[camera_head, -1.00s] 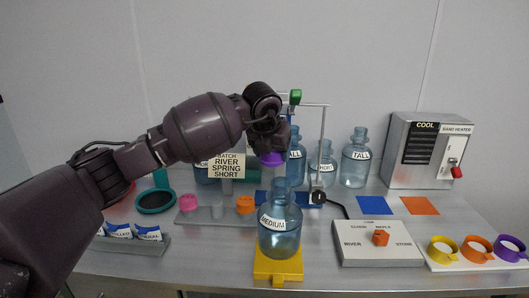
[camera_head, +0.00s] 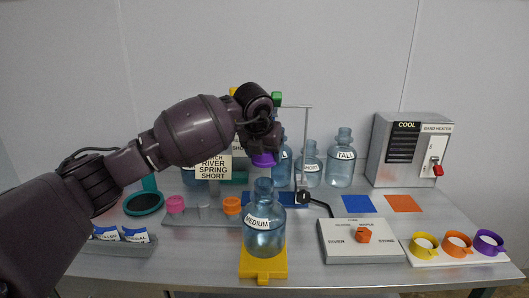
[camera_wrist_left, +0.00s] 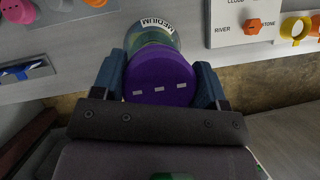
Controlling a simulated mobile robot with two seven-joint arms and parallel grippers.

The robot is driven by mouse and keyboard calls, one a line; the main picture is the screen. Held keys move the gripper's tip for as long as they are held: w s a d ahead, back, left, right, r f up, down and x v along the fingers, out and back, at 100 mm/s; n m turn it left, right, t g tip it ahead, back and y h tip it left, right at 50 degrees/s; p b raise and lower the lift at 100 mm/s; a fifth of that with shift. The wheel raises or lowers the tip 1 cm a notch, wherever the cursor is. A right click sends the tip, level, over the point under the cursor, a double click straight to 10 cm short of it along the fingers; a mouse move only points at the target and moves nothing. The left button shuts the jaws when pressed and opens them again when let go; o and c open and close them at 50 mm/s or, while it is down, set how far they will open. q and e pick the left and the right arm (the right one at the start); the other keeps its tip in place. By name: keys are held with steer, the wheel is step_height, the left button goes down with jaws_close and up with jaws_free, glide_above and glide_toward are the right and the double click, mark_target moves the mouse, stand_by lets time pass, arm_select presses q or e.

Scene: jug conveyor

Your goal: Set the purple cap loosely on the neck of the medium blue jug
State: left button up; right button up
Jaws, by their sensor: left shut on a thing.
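The medium blue jug (camera_head: 264,232) stands upright on a yellow stand (camera_head: 263,264) near the front of the table, its label reading MEDIUM. My left gripper (camera_head: 262,150) is shut on the purple cap (camera_head: 264,160) and holds it above the jug's neck. In the head view the cap appears just over the neck, with a small gap. In the left wrist view the cap (camera_wrist_left: 158,78) sits between the two fingers and hides the neck; part of the jug (camera_wrist_left: 155,32) shows beyond it. My right gripper is not in view.
Several other blue jugs, including a TALL one (camera_head: 341,160), stand behind. A dial panel (camera_head: 361,241) is to the right, with coloured rings (camera_head: 457,244) beside it. Pink (camera_head: 175,204) and orange caps (camera_head: 232,205) sit on a rack at left. A grey heater box (camera_head: 410,150) stands back right.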

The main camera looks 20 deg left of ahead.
mark_target(265, 180)
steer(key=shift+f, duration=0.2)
arm_select(q)
steer(key=shift+b, duration=0.4)
steer(key=shift+f+b, duration=1.2)
steer(key=shift+f, duration=0.45)
steer(key=shift+f+b, duration=0.35)
steer(key=shift+f, duration=0.15)
steer(key=shift+f+b, duration=0.4)
steer(key=shift+f, duration=0.6)
steer(key=shift+f+b, duration=0.35)
steer(key=shift+b, duration=0.05)
steer(key=shift+f+b, duration=0.3)
steer(key=shift+f, duration=0.2)
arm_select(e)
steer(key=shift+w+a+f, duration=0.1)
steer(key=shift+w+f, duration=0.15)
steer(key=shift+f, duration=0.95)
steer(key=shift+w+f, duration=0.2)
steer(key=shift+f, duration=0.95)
